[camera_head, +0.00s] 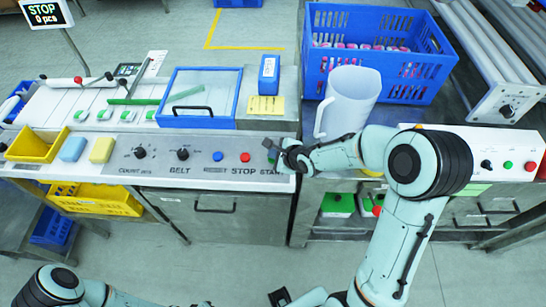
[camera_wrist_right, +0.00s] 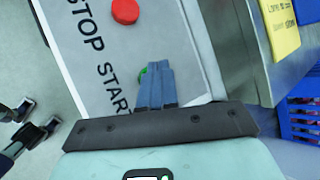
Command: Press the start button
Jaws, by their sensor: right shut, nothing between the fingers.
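The control panel (camera_head: 205,172) carries a blue button (camera_head: 218,156), a red stop button (camera_head: 245,157) and the green start button (camera_head: 271,159) above the START label. My right gripper (camera_head: 279,147) is shut and empty, over the start button and hiding part of it. In the right wrist view the shut fingertips (camera_wrist_right: 155,68) overlap the green button (camera_wrist_right: 142,74), of which only a sliver shows. I cannot tell whether they touch. The red button (camera_wrist_right: 125,11) is clear of them. A dark part of what seems my left gripper (camera_head: 279,297) shows at the bottom edge.
A white jug (camera_head: 350,97) stands close behind my right forearm. A blue crate (camera_head: 424,65) is behind it. A blue-framed tray (camera_head: 203,122), a yellow note (camera_head: 266,106) and dark knobs (camera_head: 183,154) are left of my arm. The display (camera_head: 44,13) reads STOP, 0 pcs.

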